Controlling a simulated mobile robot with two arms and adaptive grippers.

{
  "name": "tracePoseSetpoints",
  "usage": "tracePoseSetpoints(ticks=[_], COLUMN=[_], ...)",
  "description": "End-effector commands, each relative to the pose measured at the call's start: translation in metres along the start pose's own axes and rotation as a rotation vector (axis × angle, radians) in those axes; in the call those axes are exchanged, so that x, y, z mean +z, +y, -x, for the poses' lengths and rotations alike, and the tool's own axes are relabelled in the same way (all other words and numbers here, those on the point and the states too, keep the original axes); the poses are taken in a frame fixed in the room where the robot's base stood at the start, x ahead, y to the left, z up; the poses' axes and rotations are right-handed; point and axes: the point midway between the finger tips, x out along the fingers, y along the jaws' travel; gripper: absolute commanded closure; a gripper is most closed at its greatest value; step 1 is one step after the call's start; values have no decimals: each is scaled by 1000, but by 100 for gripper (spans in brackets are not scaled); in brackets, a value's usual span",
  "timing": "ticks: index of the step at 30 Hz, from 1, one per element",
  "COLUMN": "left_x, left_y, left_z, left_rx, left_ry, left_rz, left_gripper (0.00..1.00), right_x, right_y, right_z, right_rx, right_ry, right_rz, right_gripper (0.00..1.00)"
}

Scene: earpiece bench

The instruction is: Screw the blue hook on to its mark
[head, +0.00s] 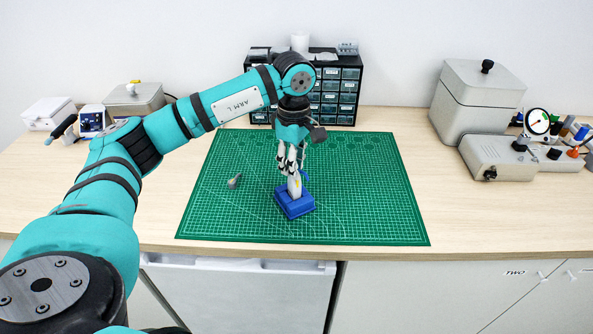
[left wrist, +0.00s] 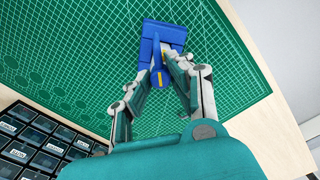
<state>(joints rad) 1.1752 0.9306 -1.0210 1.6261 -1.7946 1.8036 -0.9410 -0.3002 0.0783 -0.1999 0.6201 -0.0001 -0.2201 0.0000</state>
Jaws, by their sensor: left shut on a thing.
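My left gripper (head: 291,165) reaches down over the green mat and is shut on the blue hook (left wrist: 158,58). In the left wrist view the hook runs between the fingertips (left wrist: 165,78), with a yellow mark near them. In the head view the fingers mostly hide the hook. Below them a pale, upright earpiece body (head: 295,187) stands in a blue holder (head: 296,206), which also shows in the left wrist view (left wrist: 170,33). Whether the hook is seated on the body, and whether its marks line up, I cannot tell. My right gripper is not in view.
A small grey piece (head: 234,181) lies on the cutting mat (head: 370,200), left of the holder. A drawer cabinet (head: 348,92) stands behind the mat. The mat's right side is clear.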

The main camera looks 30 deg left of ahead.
Motion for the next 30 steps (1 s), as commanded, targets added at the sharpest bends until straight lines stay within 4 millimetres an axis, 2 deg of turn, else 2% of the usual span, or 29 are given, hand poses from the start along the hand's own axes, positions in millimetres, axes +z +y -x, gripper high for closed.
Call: tracePoseSetpoints(ticks=[8, 18, 27, 28, 30], left_x=[0, 0, 0, 0, 0], left_y=[0, 0, 0, 0, 0], left_z=[0, -1, 0, 0, 0], left_rx=[1, 1, 0, 0, 0], left_ry=[-1, -1, -1, -1, -1], left_rz=[-10, -367, -388, -388, -387], left_gripper=[100, 100, 100, 79, 70], right_x=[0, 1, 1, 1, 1], right_y=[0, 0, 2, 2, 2], right_z=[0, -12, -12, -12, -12], right_rx=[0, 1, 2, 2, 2], right_ry=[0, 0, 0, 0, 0], right_rz=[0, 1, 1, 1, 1], right_gripper=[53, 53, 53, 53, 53])
